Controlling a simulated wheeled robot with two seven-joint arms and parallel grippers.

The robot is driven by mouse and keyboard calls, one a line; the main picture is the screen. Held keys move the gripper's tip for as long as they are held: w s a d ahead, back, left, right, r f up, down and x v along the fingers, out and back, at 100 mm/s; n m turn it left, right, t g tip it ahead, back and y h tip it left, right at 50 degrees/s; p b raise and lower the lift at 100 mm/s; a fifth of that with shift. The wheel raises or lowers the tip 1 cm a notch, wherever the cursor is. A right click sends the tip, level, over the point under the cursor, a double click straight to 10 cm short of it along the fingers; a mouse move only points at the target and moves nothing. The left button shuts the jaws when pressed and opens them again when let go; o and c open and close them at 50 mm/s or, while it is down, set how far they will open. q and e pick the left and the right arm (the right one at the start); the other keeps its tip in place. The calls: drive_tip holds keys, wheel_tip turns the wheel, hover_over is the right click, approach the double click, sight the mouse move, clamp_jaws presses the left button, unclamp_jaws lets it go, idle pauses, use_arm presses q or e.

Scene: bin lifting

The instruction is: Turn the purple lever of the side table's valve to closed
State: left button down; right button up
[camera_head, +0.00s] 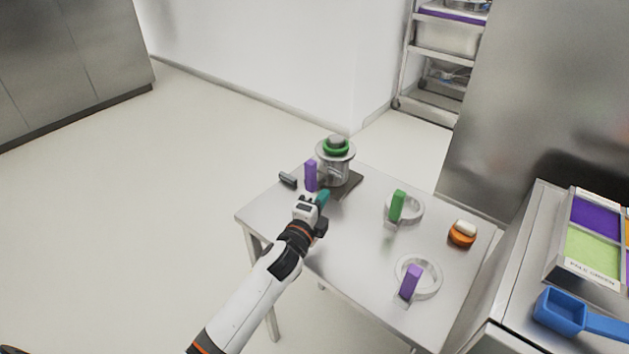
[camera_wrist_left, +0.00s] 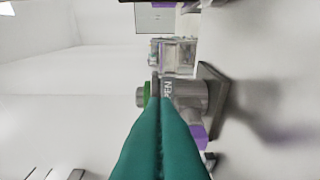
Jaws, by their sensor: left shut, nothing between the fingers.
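The valve (camera_head: 334,172) is a grey metal body with a green ring on top, on a dark base at the far side of the side table (camera_head: 347,240). Its purple lever (camera_head: 311,175) stands upright at the body's left. In the left wrist view the valve body (camera_wrist_left: 188,95) lies sideways, with the letters "PEN" partly visible. The purple lever (camera_wrist_left: 200,136) shows there just right of the fingertips. My left gripper (camera_head: 322,197) has teal fingers, shut and empty, close in front of the lever and valve; contact is unclear. My right gripper is out of view.
A green block with a ring (camera_head: 398,205), a purple block with a ring (camera_head: 411,282) and an orange-and-white piece (camera_head: 462,234) are on the table's right half. A blue scoop (camera_head: 560,312) lies on the counter at right. The table's front middle is clear.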

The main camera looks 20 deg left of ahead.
sight(315, 182)
use_arm(q)
drive_tip(key=w+a, duration=0.1)
drive_tip(key=w+a+p, duration=0.1)
drive_tip(key=w, duration=0.1)
drive_tip(key=w+a, duration=0.1)
drive_tip(key=shift+w+a+p, duration=0.25)
drive_tip(key=shift+w+p, duration=0.05)
drive_tip(key=shift+w, duration=0.1)
drive_tip(key=shift+d+r, duration=0.1)
drive_tip(key=shift+d, duration=0.05)
